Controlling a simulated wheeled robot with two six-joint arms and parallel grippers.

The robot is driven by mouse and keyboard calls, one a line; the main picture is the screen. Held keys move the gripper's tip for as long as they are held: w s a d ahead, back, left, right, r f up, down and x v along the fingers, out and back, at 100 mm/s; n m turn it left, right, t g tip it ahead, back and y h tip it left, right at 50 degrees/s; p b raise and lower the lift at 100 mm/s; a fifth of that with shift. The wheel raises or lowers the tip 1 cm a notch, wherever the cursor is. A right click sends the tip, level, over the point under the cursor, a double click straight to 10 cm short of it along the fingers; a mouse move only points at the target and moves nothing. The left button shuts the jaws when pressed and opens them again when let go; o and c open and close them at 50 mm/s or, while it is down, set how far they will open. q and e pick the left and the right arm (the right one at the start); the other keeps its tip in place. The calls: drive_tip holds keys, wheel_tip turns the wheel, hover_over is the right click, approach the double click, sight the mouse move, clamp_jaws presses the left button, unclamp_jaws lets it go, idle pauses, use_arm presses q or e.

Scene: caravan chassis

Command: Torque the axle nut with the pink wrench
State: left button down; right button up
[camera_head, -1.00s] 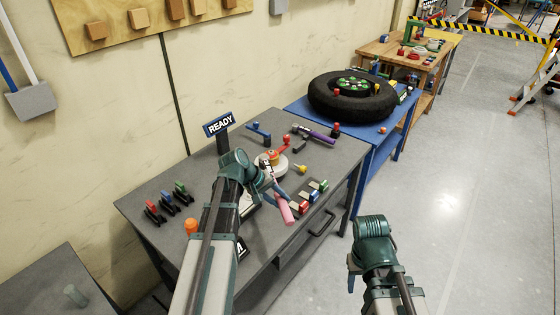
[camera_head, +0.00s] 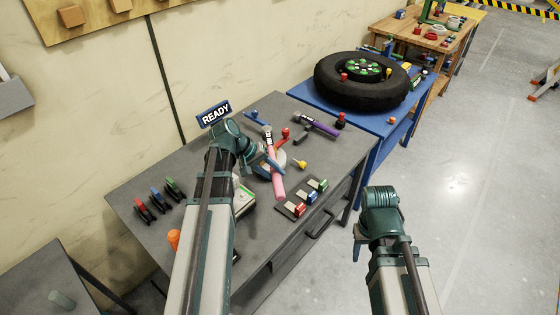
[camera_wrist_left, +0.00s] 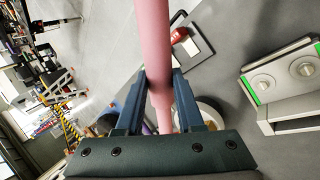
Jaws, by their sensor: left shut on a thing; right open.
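The pink wrench (camera_head: 277,182) is held in my left gripper (camera_head: 272,163) above the dark workbench. Its handle end points toward the bench front and its metal head (camera_head: 267,133) toward the back. In the left wrist view, the pink handle (camera_wrist_left: 153,45) passes between the two blue fingers of my left gripper (camera_wrist_left: 160,85). A pale round base (camera_head: 262,172) lies under the gripper and wrench, mostly hidden. I cannot make out the axle nut. My right gripper (camera_head: 357,245) hangs off the bench's front right, mostly hidden behind its own wrist, empty.
A READY sign (camera_head: 215,114) stands at the bench back. A purple-handled hammer (camera_head: 318,126) lies at the far end. Red, blue and green blocks (camera_head: 299,210) sit near the front edge. A tyre (camera_head: 330,88) lies on a blue table (camera_head: 375,128). An orange object (camera_head: 173,239) stands at left.

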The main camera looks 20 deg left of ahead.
use_arm(q)
drive_tip(key=shift+w+r, duration=0.1)
drive_tip(key=shift+w, duration=0.2)
use_arm(e)
drive_tip(key=shift+w, duration=0.25)
drive_tip(key=shift+r, duration=0.1)
